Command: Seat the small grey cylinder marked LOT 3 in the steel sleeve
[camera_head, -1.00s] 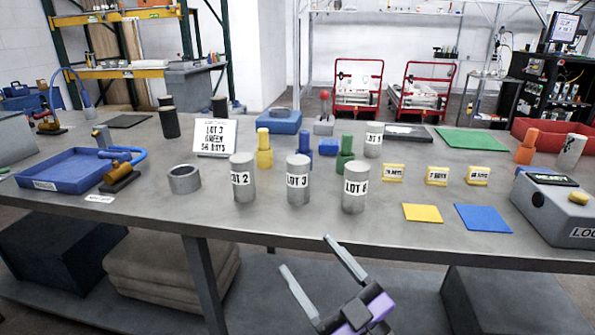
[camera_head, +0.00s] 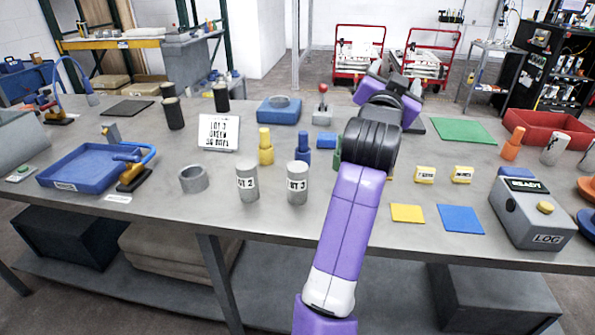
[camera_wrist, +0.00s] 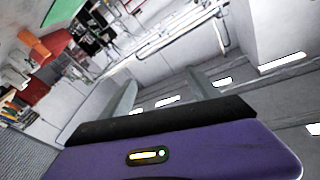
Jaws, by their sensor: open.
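The grey cylinder marked LOT 3 (camera_head: 297,185) stands upright on the table in the head view, just right of a like cylinder marked LOT 2 (camera_head: 246,184). The steel sleeve, a short open grey ring (camera_head: 194,179), sits on the table further left and looks empty. My gripper is raised beyond the cylinders, right of LOT 3, with its fingertips hidden in the head view. In the wrist view my gripper (camera_wrist: 160,80) has its two fingers apart with nothing between them. The wrist view shows the room, not the cylinder or sleeve.
A blue tray (camera_head: 62,184) with a hose fixture lies at the left. A sign (camera_head: 218,131) and yellow and blue pegs stand behind the cylinders. A grey LOG box (camera_head: 533,225) is at the right. My arm covers the table right of LOT 3.

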